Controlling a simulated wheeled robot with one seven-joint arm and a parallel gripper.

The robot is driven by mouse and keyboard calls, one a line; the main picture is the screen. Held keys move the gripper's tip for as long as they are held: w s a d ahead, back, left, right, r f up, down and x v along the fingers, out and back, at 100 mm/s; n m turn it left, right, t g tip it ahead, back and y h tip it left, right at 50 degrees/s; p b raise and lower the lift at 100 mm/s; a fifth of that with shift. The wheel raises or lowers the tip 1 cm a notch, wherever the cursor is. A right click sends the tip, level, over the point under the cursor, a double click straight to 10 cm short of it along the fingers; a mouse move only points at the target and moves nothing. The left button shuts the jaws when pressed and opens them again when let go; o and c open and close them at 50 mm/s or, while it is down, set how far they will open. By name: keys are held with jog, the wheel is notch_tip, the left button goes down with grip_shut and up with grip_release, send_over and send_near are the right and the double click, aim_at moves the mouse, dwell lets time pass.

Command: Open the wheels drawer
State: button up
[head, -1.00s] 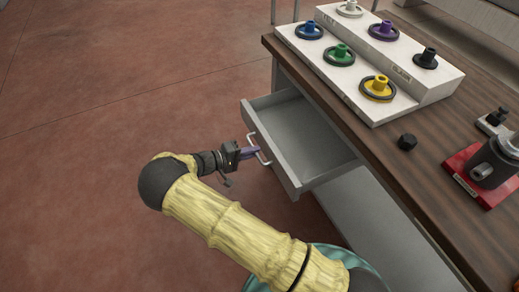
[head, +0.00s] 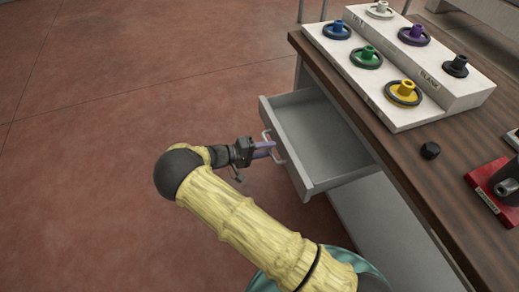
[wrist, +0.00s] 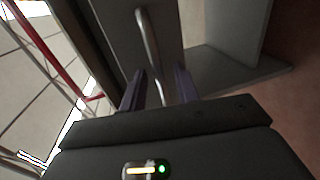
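The drawer (head: 326,178) under the workbench is pulled well out, and its grey inside looks empty. Its pale bar handle (head: 279,154) is on the front panel. My gripper (head: 268,149) is at this handle, with purple fingers. In the wrist view, the handle (wrist: 148,45) runs between the two fingers (wrist: 160,88). The fingers stand apart, with a visible gap on each side of the bar, so they are around it and not clamped on it. Whether a finger touches the bar further along cannot be seen.
A grey lower shelf (head: 380,225) lies below the drawer. The reddish floor (head: 110,120) at left is clear.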

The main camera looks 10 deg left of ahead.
jog(key=b+v, duration=0.1)
jog(key=v, duration=1.6)
jog(key=shift+a, duration=0.25)
jog(key=shift+f, duration=0.1)
